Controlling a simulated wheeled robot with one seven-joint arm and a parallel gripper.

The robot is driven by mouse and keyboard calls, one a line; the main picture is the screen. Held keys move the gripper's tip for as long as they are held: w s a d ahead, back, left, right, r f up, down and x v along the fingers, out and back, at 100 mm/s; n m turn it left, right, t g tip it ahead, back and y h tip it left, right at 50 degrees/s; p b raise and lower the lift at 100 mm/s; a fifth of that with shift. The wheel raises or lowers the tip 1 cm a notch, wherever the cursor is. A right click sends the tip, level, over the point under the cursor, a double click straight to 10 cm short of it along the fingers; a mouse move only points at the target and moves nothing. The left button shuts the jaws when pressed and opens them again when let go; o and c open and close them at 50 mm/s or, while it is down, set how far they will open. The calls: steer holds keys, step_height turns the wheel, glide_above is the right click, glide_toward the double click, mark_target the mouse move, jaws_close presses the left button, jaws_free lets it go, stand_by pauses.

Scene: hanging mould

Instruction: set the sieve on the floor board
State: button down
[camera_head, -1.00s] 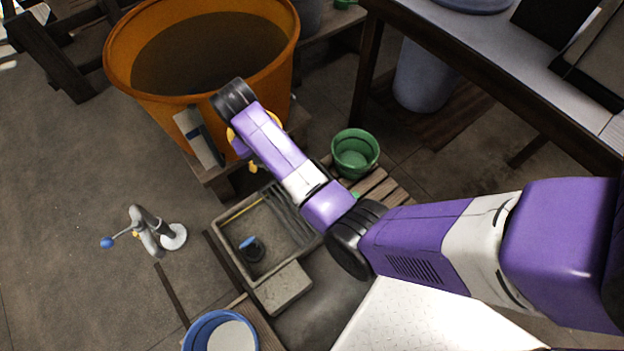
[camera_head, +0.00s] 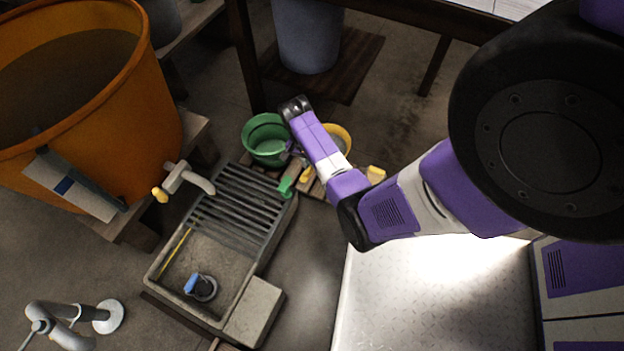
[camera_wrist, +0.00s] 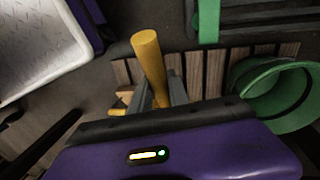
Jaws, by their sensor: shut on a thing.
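My gripper (camera_wrist: 159,92) is shut on the yellow handle (camera_wrist: 149,62) of what looks like the sieve. In the head view a round yellow rim, likely the sieve (camera_head: 341,133), shows partly behind my arm, beside the green bucket. The gripper itself is mostly hidden under my arm there. The slatted wooden floor board (camera_head: 313,187) lies on the floor under my arm, and its slats also show in the wrist view (camera_wrist: 215,68). I cannot tell whether the sieve touches the board.
A green bucket (camera_head: 267,142) stands at the board's far left. A green object (camera_head: 289,178) and a small yellow block (camera_head: 376,173) are near the board. A stone sink (camera_head: 217,245) lies left, with an orange tub (camera_head: 150,120) beyond. A table (camera_head: 430,22) stands behind.

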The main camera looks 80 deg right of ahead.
step_height(320, 180, down, 19)
steer(key=b, duration=1)
steer(key=shift+f+b, duration=0.1)
steer(key=shift+b, duration=0.25)
steer(key=shift+f, duration=0.1)
steer(key=c, duration=1.3)
jaws_free()
steer(key=shift+o, duration=0.2)
